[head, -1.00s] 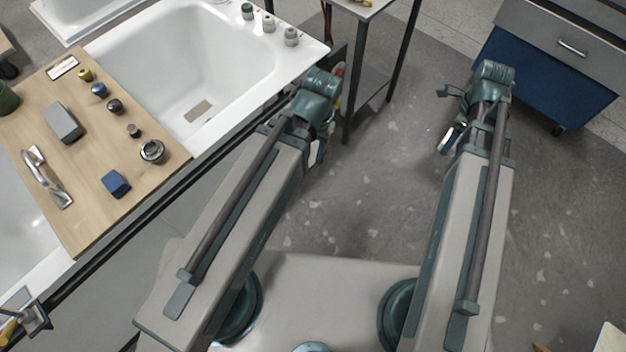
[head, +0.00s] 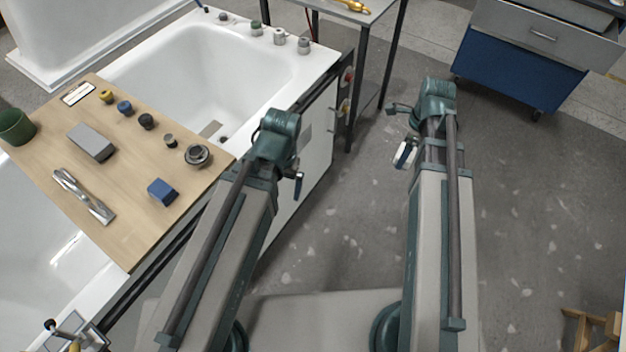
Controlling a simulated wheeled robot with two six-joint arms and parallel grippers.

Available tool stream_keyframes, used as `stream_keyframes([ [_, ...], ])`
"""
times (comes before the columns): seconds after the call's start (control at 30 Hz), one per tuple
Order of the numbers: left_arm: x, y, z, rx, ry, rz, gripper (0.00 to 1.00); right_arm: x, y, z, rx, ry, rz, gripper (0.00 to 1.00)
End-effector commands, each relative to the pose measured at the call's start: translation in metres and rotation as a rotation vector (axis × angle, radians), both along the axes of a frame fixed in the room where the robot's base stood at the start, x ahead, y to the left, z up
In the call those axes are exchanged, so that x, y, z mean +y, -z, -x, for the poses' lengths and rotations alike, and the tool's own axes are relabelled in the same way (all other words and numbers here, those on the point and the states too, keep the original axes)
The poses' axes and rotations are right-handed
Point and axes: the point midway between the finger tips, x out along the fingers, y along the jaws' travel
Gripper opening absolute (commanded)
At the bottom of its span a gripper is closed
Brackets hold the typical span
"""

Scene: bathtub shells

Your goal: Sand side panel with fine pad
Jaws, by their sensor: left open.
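A blue block (head: 162,192) and a larger grey block (head: 90,142) lie apart on a wooden board (head: 130,225) across the tub at left. I cannot tell which is the fine pad. A pale side panel (head: 318,140) shows under the tub rim, right of my left arm, which covers part of it. My left gripper (head: 299,186) shows only as a small dark part below the left arm's bend; it is open, away from the blocks, with nothing seen in it.
The board also holds a chrome handle (head: 85,196), a round metal fitting (head: 198,155), several small knobs and a green cup (head: 16,127). A white bathtub (head: 205,75) stands behind. A metal table (head: 365,12) and blue cabinet (head: 520,68) stand further back. The floor at right is largely clear.

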Motion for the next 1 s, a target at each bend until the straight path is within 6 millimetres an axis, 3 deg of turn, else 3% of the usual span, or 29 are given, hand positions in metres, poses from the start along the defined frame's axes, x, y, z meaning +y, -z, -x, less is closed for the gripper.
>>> stream_keyframes([
  [0.03, 0.000, 0.033, 0.000, 0.000, 0.000, 0.000, 1.00, 0.010, 0.032, -0.007, -0.014, -0.011, -0.025, 0.37],
  [0.1, 0.000, 0.056, 0.000, -0.001, 0.000, 0.000, 1.00, 0.025, 0.054, -0.016, -0.039, -0.024, -0.070, 0.37],
  [0.4, 0.000, 0.149, 0.000, -0.003, 0.000, 0.000, 1.00, 0.087, 0.131, -0.049, -0.163, -0.055, -0.302, 0.37],
  [0.7, 0.000, 0.242, -0.001, -0.004, 0.000, -0.001, 1.00, 0.142, 0.185, -0.078, -0.315, -0.050, -0.581, 0.37],
  [1.0, 0.000, 0.334, -0.001, -0.006, 0.002, -0.001, 1.00, 0.186, 0.224, -0.100, -0.481, -0.014, -0.851, 0.37],
])
